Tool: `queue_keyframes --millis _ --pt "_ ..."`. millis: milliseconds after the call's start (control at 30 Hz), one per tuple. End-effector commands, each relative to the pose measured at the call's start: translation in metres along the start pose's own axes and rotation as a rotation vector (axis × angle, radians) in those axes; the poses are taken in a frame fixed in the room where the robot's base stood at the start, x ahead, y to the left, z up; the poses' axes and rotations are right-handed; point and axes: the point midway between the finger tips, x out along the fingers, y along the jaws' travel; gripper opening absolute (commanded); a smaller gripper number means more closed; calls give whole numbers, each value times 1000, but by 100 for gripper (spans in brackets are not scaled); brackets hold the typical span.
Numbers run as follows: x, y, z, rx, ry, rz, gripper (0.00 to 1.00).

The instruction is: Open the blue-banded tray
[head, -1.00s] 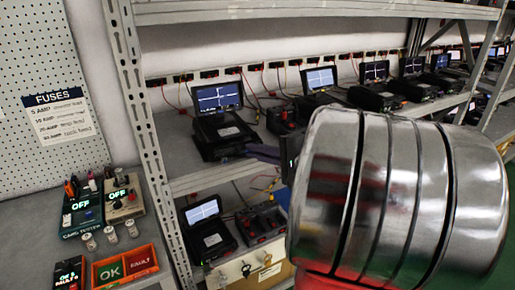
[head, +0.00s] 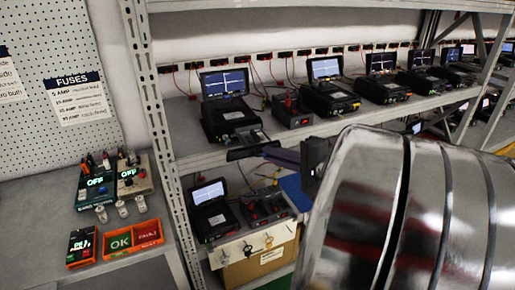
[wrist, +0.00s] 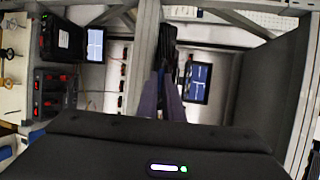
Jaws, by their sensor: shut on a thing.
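My gripper (head: 270,150) reaches in from the right to the front edge of the upper shelf. Its purple fingers are shut on a flat dark tray front (head: 247,152), below a black tester with a lit screen (head: 223,84). The tray front appears to stick out past the shelf edge; how far is hard to tell. I cannot make out a blue band on it. In the wrist view, my purple fingers (wrist: 166,92) point away in the middle, and their tips and what they hold are dark and hard to see. A lit screen (wrist: 197,82) stands just right of them.
More testers (head: 331,88) line the upper shelf to the right. A lower shelf holds another tester (head: 208,210) above a cardboard box (head: 252,262) with hanging keys. A perforated rack post (head: 162,130) stands left. OK and FAULT bins (head: 132,238) are on the left bench.

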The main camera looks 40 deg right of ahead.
Motion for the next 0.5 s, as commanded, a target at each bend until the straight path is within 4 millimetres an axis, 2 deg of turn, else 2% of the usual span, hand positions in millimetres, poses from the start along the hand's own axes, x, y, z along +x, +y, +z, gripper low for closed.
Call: queue_keyframes --millis 200,233,500 --pt "2 1 -1 0 4 3 0" --pt "2 1 -1 0 4 4 9" --pt "3 0 1 -1 -1 2 25"
